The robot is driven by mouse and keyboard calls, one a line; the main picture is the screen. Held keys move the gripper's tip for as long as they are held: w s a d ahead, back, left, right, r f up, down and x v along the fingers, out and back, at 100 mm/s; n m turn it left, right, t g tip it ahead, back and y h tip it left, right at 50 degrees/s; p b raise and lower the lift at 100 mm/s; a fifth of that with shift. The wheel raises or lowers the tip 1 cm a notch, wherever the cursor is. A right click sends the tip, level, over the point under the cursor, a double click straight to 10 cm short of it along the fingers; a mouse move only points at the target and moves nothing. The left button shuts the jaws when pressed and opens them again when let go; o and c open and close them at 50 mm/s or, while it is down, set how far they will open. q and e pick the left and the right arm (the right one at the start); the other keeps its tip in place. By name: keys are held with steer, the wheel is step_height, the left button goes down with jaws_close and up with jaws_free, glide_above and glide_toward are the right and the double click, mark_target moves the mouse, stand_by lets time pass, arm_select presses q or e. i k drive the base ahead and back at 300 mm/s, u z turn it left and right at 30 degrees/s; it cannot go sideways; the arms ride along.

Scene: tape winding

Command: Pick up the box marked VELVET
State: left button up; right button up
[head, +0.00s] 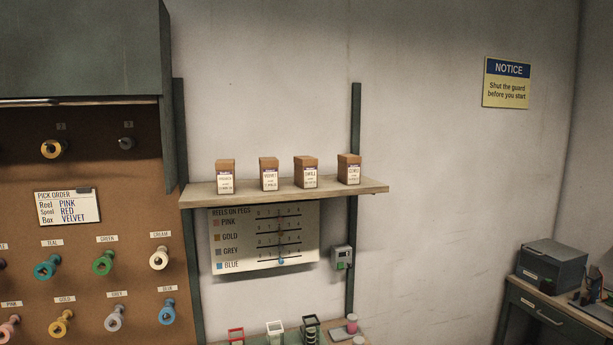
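Several small brown boxes with white labels stand in a row on a wooden wall shelf (290,192). The label on the second box from the left (268,163) appears to read VELVET. The other boxes, the leftmost box (225,167), the third box (305,163) and the rightmost box (349,160), stand apart from it with gaps between; their labels are too small to read surely. A pick order card (67,207) lists Reel PINK, Spool RED, Box VELVET. Neither of my grippers is in view.
A pegboard (85,280) with coloured spools fills the left, beside a green cabinet (80,50). A chart hangs under the shelf. Below are small coloured frames. Shelf uprights (355,130) flank the shelf. A desk with a grey case (552,265) stands at right.

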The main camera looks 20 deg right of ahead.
mark_target(269, 166)
steer(key=u, duration=0.95)
steer(key=i, duration=1.55)
steer(key=z, duration=0.3)
